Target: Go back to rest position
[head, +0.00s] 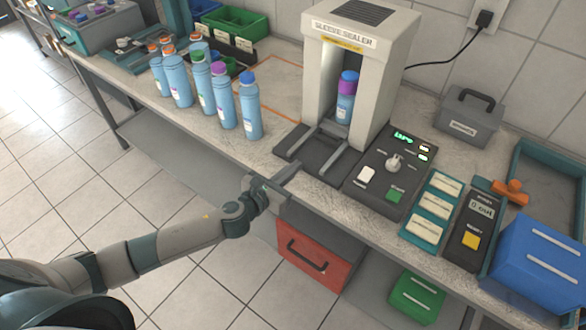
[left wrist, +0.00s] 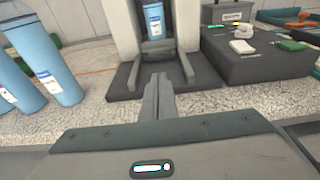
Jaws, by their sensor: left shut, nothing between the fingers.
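My left gripper (head: 286,174) is shut and empty. It hangs in front of the bench edge, just short of the sleeve sealer (head: 316,38). In the left wrist view its closed fingers (left wrist: 157,96) point at the sealer's dark base. My right gripper is not in view.
Several blue bottles (head: 223,95) stand left of the sealer. Right of it are a control panel (head: 388,170), label boxes (head: 432,210), a blue bin (head: 540,265) and a grey toolbox (head: 469,117). Floor at left is clear.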

